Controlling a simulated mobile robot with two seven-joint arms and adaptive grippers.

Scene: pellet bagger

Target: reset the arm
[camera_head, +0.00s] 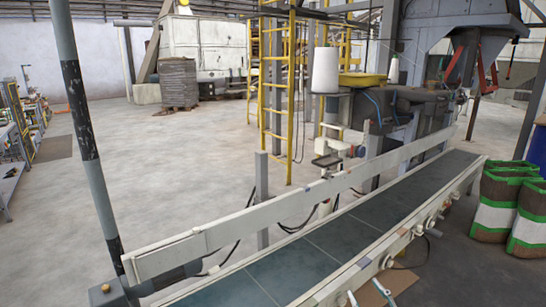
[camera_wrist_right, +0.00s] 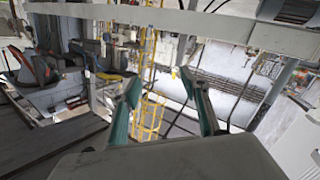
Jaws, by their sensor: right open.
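My right gripper (camera_wrist_right: 160,83) shows in the right wrist view with its two teal fingers spread apart and nothing between them. The rest of the right arm is out of the head view. My left gripper is in neither view.
The conveyor's pale side rail (camera_head: 290,203) runs diagonally across the head view. Green and white bags (camera_head: 495,215) stand at the right. A grey post (camera_head: 85,130) rises at the left. A yellow ladder (camera_head: 278,90) stands behind the conveyor. Open floor (camera_head: 180,165) lies left of it.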

